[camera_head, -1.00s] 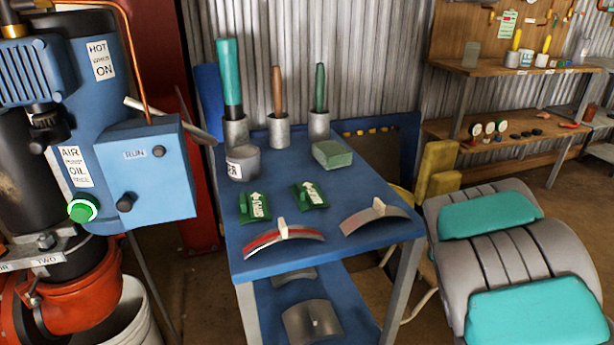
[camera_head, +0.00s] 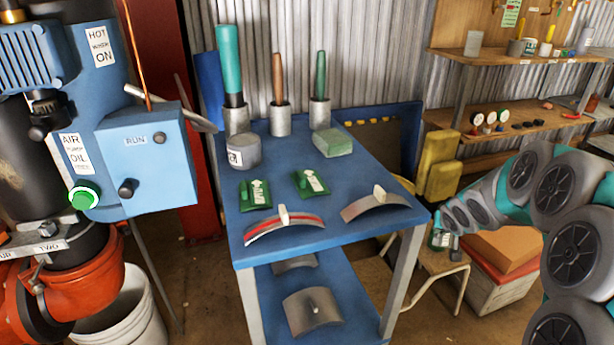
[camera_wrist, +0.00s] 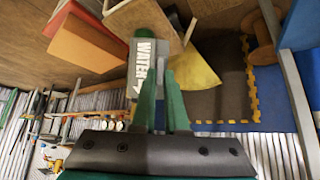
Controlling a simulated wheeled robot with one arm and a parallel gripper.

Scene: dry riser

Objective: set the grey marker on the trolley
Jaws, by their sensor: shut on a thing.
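The blue trolley (camera_head: 345,172) stands in the middle of the head view with a flat top and a lower shelf. My gripper (camera_wrist: 160,72) is shut on the grey marker (camera_wrist: 143,62), a small plate lettered WATER with an arrow, seen between the green fingers in the wrist view. In the head view my gripper (camera_head: 441,238) is beyond the trolley's right edge, apart from it, beside a small stool. The marker is small there and partly hidden by my arm.
Two green markers (camera_head: 255,195) and two curved plates (camera_head: 284,228) lie toward the trolley's front. A grey cup (camera_head: 243,152), a green block (camera_head: 333,142) and several holders with handles stand behind. A blue machine with a lever is left. The trolley top's right side has bare room.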

